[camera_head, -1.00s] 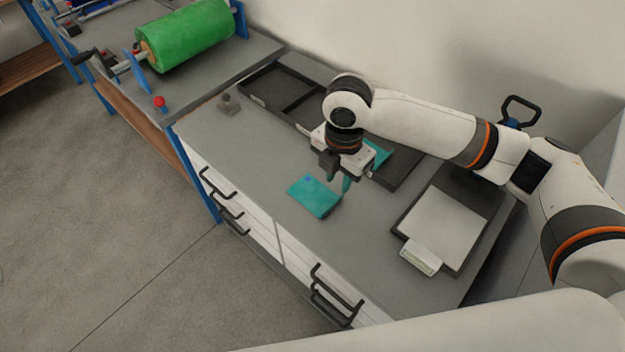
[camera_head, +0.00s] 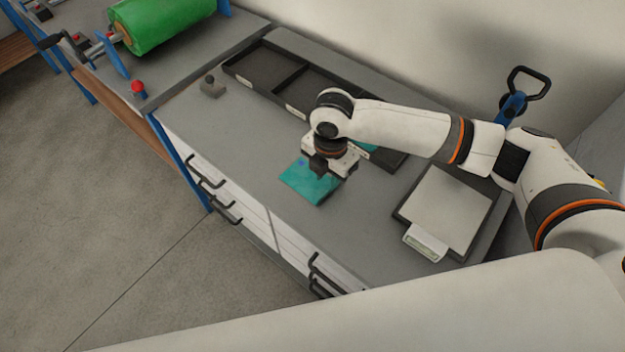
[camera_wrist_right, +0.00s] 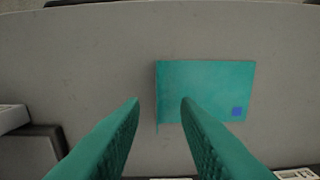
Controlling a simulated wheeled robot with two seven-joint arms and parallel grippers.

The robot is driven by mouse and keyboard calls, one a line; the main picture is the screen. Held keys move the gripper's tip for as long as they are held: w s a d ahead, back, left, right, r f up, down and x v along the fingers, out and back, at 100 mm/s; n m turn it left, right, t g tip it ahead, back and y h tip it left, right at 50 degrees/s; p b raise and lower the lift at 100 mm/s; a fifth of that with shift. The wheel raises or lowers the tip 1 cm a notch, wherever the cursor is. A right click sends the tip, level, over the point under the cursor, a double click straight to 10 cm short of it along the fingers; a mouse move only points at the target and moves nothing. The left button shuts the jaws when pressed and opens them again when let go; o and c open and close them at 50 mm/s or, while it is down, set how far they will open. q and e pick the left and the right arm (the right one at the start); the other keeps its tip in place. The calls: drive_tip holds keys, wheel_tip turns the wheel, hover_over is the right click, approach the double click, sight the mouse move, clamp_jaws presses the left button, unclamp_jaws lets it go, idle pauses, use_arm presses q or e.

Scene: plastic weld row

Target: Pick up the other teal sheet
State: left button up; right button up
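A teal sheet (camera_head: 306,186) with a small blue square lies on the grey worktop near its front edge. It also shows in the right wrist view (camera_wrist_right: 200,88), ahead of the fingertips. My right gripper (camera_head: 333,172) is above the sheet's right part and hides some of it. In the right wrist view my right gripper's teal fingers (camera_wrist_right: 160,105) are apart with nothing held between them. Whether they touch the sheet is unclear. More teal (camera_head: 366,149) shows in the dark tray behind the wrist, mostly hidden by my arm. My left gripper is not in view.
A dark divided tray (camera_head: 283,77) runs along the back of the worktop. A scale with a pale plate (camera_head: 443,211) stands at right. A small grey block (camera_head: 211,88) is at the left end. A green roll (camera_head: 160,20) is on the neighbouring bench.

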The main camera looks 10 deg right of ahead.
sight(329, 189)
drive_tip(key=shift+d+f+p, duration=0.15)
drive_tip(key=shift+f+p, duration=0.1)
drive_tip(key=shift+f, duration=1.05)
drive_tip(key=shift+d+f+p, duration=0.15)
drive_tip(key=shift+f+p, duration=0.05)
drive_tip(key=shift+f, duration=1.1)
drive_tip(key=shift+c, duration=0.3)
clamp_jaws()
